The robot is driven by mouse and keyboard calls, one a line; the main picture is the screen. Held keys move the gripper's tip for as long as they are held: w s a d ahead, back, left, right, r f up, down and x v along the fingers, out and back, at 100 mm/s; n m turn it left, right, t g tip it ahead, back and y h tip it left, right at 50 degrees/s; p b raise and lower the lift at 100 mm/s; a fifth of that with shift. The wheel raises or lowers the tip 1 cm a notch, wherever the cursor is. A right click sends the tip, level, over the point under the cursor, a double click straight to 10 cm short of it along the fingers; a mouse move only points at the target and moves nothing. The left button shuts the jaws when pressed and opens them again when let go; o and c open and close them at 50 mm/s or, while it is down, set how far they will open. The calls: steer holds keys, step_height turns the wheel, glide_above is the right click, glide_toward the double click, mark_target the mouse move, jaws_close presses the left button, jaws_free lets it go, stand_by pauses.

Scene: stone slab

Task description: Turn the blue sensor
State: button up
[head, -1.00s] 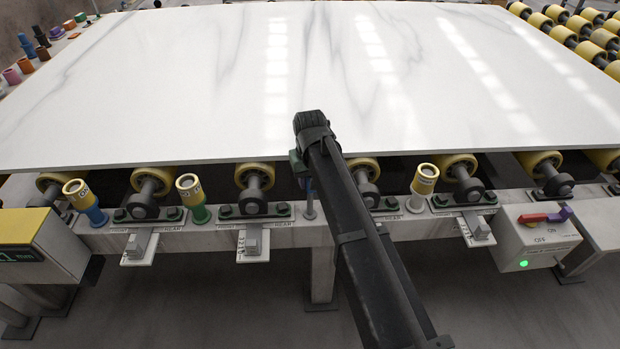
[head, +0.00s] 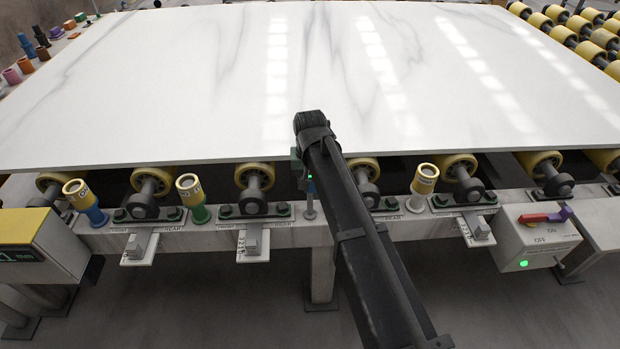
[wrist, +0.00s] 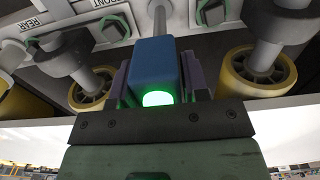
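The blue sensor (wrist: 153,62) fills the middle of the wrist view, a blue block on a grey post with a lit green lamp facing the camera. My gripper (wrist: 158,80) has one finger along each side of it, with no clear gap, and looks shut on it. In the head view the sensor (head: 310,187) is a small blue patch on a thin post at the frame's front edge. My gripper (head: 303,165) is there mostly hidden behind my dark arm.
A large white slab (head: 200,90) lies on yellow rollers just beyond the sensor. Yellow-topped posts (head: 190,188) and (head: 424,180) stand along the front rail. A control box (head: 540,238) with a red and purple switch sits at right.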

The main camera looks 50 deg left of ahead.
steer(key=o, duration=0.3)
step_height(320, 180, up, 11)
steer(key=p, duration=1.1)
steer(key=shift+f, duration=0.1)
